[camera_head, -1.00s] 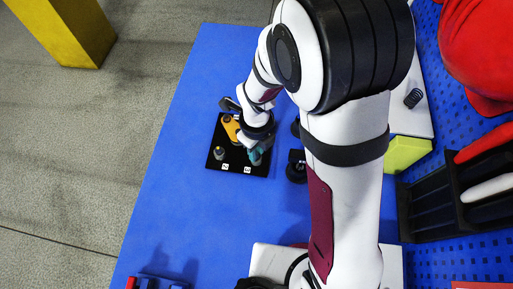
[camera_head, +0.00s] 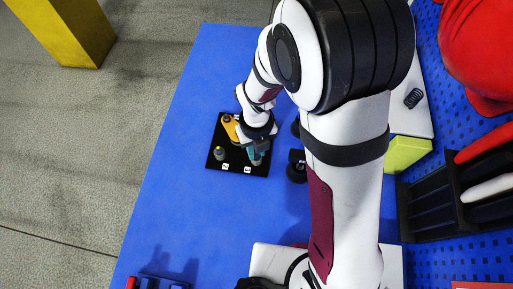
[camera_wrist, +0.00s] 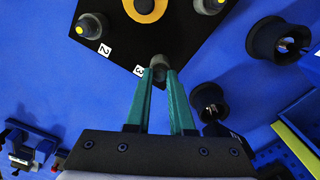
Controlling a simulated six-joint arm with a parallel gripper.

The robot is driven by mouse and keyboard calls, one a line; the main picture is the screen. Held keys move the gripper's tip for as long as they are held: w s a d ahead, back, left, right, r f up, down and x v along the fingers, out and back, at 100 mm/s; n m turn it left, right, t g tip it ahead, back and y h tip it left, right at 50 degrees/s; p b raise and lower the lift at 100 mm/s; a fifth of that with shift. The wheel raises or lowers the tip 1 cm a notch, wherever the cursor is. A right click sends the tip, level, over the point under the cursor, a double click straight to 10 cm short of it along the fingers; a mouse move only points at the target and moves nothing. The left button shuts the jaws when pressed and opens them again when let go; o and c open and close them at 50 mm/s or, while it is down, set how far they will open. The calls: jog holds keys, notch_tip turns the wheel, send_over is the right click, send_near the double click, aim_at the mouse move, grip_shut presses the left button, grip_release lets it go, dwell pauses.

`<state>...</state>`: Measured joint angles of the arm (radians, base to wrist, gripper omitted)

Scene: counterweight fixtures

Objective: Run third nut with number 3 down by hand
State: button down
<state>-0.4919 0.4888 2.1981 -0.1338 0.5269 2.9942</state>
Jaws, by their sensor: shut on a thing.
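The black fixture plate (camera_head: 230,166) lies on the blue table, with white number labels along its edge. In the wrist view, label 3 (camera_wrist: 139,70) is beside the grey nut (camera_wrist: 158,64) between my fingertips. My gripper (camera_wrist: 159,73) has teal fingers shut on that nut at the plate's corner; how far down it sits cannot be told. Label 2 (camera_wrist: 104,49) is next to another grey post with a yellow tip (camera_wrist: 88,27). A third grey post with a yellow tip (camera_wrist: 212,4) shows at the top. A yellow-orange ring-shaped part (camera_wrist: 146,8) lies between the posts.
Black round cups (camera_wrist: 274,40) and (camera_wrist: 209,101) stand to the right of the plate. A blue and red fixture (camera_head: 158,281) is at the table's front edge. A yellow-green block (camera_head: 405,153) and a black rack (camera_head: 440,200) are at the right. The table left of the plate is clear.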

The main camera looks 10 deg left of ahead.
jog(key=c, duration=0.8)
grip_release()
notch_tip(320, 180, up, 16)
jog(key=shift+f, duration=0.1)
jog(key=s+d+n, duration=0.4)
jog(key=s+n, duration=0.1)
jog(key=n, duration=0.3)
jog(key=s+d+r+n+y, duration=0.1)
jog(key=s+d+n, duration=0.2)
jog(key=s+n, duration=0.2)
jog(key=s+d+n, duration=0.4)
jog(key=s+n, duration=0.1)
jog(key=n, duration=0.6)
jog(key=shift+s+d+r+n+y, duration=0.1)
jog(key=shift+d+r+n+y, duration=0.05)
jog(key=shift+d+n+y, duration=0.2)
